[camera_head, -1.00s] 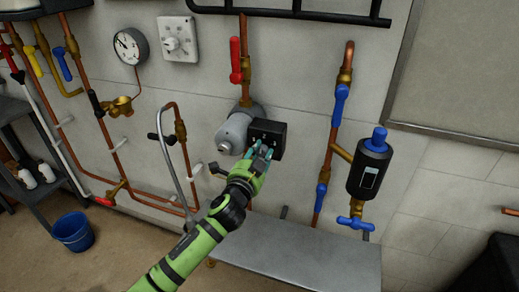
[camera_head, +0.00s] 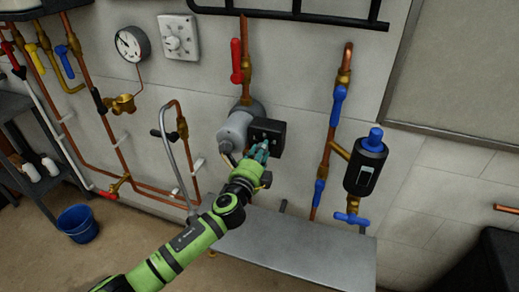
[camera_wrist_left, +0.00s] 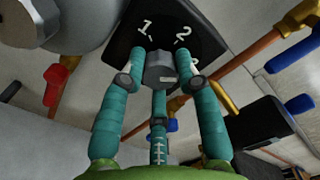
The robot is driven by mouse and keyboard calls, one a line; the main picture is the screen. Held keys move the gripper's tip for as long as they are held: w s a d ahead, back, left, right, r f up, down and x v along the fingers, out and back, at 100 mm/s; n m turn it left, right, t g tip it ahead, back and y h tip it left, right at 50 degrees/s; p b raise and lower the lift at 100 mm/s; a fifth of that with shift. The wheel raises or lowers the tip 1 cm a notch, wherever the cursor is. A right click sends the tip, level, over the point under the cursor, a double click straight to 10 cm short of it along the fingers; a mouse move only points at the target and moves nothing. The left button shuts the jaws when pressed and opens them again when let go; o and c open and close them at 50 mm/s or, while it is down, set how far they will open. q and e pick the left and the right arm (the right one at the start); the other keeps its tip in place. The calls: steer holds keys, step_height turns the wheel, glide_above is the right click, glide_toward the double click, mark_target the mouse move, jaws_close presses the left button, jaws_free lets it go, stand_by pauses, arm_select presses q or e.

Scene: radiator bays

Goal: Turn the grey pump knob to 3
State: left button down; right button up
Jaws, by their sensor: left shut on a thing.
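The pump is a grey cylinder (camera_head: 236,130) on the wall with a black control box (camera_head: 268,134) on its front. In the left wrist view the black face (camera_wrist_left: 124,40) carries a white 1 and 2, and a further mark at the right is partly hidden by a finger. The grey faceted knob (camera_wrist_left: 161,70) sits below these numbers. My left gripper (camera_head: 259,152) is at the box, its teal fingers shut on the knob from both sides. Which number the knob points to, I cannot tell. My right gripper is not in view.
A red-handled valve (camera_head: 236,60) is above the pump. A grey bench (camera_head: 300,255) stands below it. To the right are a blue-handled pipe (camera_head: 338,105) and a black filter unit (camera_head: 365,165). A curved grey hose (camera_head: 176,135) hangs at the left.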

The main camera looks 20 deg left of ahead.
arm_select(q)
steer(key=shift+d+r+m, duration=0.1)
steer(key=shift+d+m, duration=0.2)
steer(key=shift+m, duration=0.4)
steer(key=shift+f, duration=0.2)
steer(key=c, duration=0.9)
jaws_free()
steer(key=shift+d, duration=0.1)
steer(key=s, duration=1.2)
steer(key=shift+a, duration=0.25)
